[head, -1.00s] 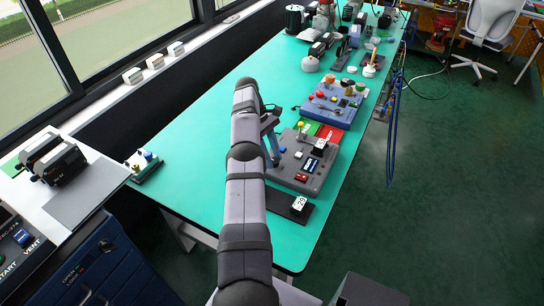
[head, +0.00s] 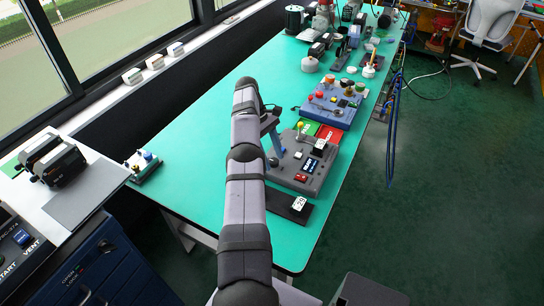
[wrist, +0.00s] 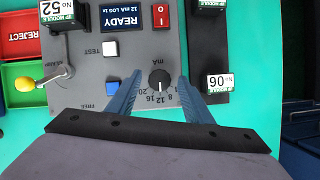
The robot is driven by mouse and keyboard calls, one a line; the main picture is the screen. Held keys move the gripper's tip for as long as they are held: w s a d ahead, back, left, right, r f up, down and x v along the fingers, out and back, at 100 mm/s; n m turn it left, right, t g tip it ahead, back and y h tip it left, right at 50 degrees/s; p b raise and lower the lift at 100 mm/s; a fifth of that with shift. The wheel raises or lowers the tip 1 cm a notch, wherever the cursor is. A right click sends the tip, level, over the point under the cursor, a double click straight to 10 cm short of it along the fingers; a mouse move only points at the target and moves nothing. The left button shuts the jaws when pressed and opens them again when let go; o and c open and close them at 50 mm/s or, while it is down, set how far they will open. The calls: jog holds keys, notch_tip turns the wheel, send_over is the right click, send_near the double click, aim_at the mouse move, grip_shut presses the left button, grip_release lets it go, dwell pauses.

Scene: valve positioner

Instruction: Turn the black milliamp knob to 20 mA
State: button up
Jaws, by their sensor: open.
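The black milliamp knob (wrist: 160,82) sits on the grey panel (wrist: 85,52), with a printed mA scale from 8 to 20 readable beside it. The wrist view shows the panel upside down. The knob's white mark points near 12. My gripper (wrist: 159,79) is open, its two blue fingers standing either side of the knob with a visible gap on each side. I cannot tell their height over the panel. A display (wrist: 122,18) above the knob reads READY, with small text that seems to say 12 mA. In the head view my gripper (head: 271,138) hangs over the panel's left edge.
Close to the fingers are a blue button (wrist: 112,88), a white TEST button (wrist: 110,48) and a lever with a yellow tip (wrist: 24,84). A red rocker switch (wrist: 160,14) and a labelled module (wrist: 217,82) lie to the other side. Red and green trays adjoin the panel.

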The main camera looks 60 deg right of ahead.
aim_at(272, 160)
jog(key=shift+r, duration=0.6)
notch_tip(272, 160, up, 9)
jog(key=p, duration=0.7)
jog(key=shift+s+f, duration=0.1)
jog(key=shift+f, duration=0.15)
